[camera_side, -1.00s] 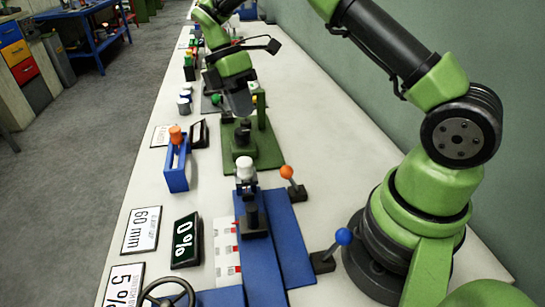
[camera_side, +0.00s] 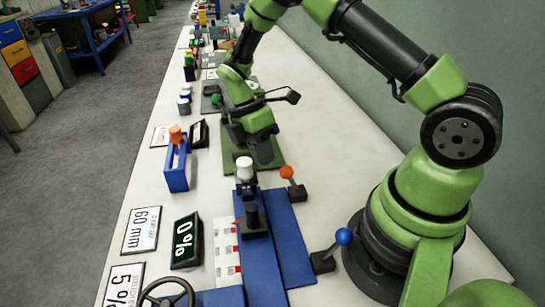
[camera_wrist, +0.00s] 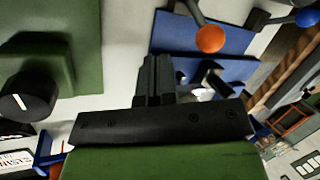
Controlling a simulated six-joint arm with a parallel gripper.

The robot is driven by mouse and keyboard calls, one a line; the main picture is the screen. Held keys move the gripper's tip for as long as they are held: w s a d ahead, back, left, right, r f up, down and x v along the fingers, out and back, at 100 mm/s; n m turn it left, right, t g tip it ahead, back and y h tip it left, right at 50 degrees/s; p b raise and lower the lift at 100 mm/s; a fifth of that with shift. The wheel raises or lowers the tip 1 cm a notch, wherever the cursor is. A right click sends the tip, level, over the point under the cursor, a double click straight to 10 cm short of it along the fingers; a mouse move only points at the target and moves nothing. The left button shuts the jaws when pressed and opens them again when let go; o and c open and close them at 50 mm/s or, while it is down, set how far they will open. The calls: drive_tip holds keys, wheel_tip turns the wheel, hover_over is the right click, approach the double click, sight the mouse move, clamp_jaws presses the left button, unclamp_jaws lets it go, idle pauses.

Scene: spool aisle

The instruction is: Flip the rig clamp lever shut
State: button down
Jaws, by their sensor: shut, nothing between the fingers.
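A lever with an orange ball (camera_side: 287,172) stands on a black base beside the blue rig (camera_side: 293,245). A second lever with a blue ball (camera_side: 343,236) stands nearer my base; I cannot tell which is the clamp lever. The wrist view shows the orange ball (camera_wrist: 210,38) right of my fingers and the blue ball (camera_wrist: 307,17) at the top right. My gripper (camera_side: 265,160) is shut and empty, pointing down over the green plate, beyond the orange lever and apart from it. Its closed fingers (camera_wrist: 155,80) show in the wrist view.
A white-topped post (camera_side: 245,168) stands on the rig close to my gripper. A blue holder with an orange-topped piece (camera_side: 177,163), a 0% display (camera_side: 186,240), a 60 mm sign (camera_side: 141,230) and a handwheel (camera_side: 167,295) line the left. Bench right of the orange lever is clear.

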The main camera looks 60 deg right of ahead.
drive_tip(key=shift+s+a+r, duration=0.1)
drive_tip(key=shift+s+a, duration=0.05)
drive_tip(key=shift+s, duration=0.55)
drive_tip(key=shift+s+a, duration=0.1)
drive_tip(key=shift+s, duration=0.55)
drive_tip(key=shift+d+r, duration=0.1)
drive_tip(key=shift+s+t+y, duration=0.15)
drive_tip(key=shift+t+y, duration=0.25)
drive_tip(key=shift+y, duration=0.1)
drive_tip(key=shift+s+d+r+t+y, duration=0.2)
drive_tip(key=shift+d+r+t+y, duration=0.1)
drive_tip(key=shift+t+y, duration=0.3)
drive_tip(key=shift+s+d, duration=0.15)
drive_tip(key=s+d, duration=0.2)
drive_tip(key=s, duration=0.1)
drive_tip(key=shift+d+r, duration=0.35)
drive_tip(key=shift+d, duration=0.05)
drive_tip(key=shift+r, duration=0.1)
